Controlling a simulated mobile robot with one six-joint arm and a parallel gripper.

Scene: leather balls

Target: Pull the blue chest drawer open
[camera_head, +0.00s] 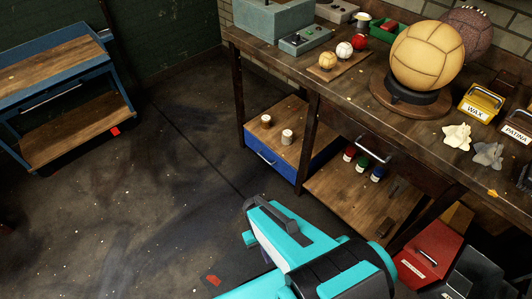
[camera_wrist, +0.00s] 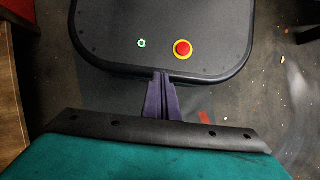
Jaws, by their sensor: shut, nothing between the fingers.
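The blue chest (camera_head: 290,135) stands low under the workbench, with a wooden top. Its blue drawer front (camera_head: 272,164) faces the open floor and carries a pale bar handle (camera_head: 266,158). The drawer looks closed. My gripper (camera_wrist: 161,76) shows in the wrist view with its two purple fingers together, shut and empty, pointing toward my own base. In the head view my teal wrist is at the bottom centre, in front of the chest and apart from it; the fingertips are mostly hidden there.
Two small jars (camera_head: 287,136) stand on the chest. The workbench (camera_head: 350,85) overhangs it, with a leg (camera_head: 308,140) beside it. A low shelf (camera_head: 365,200) with small bottles lies to the right. A blue cart (camera_head: 62,80) stands far left. The floor (camera_head: 160,190) between is clear.

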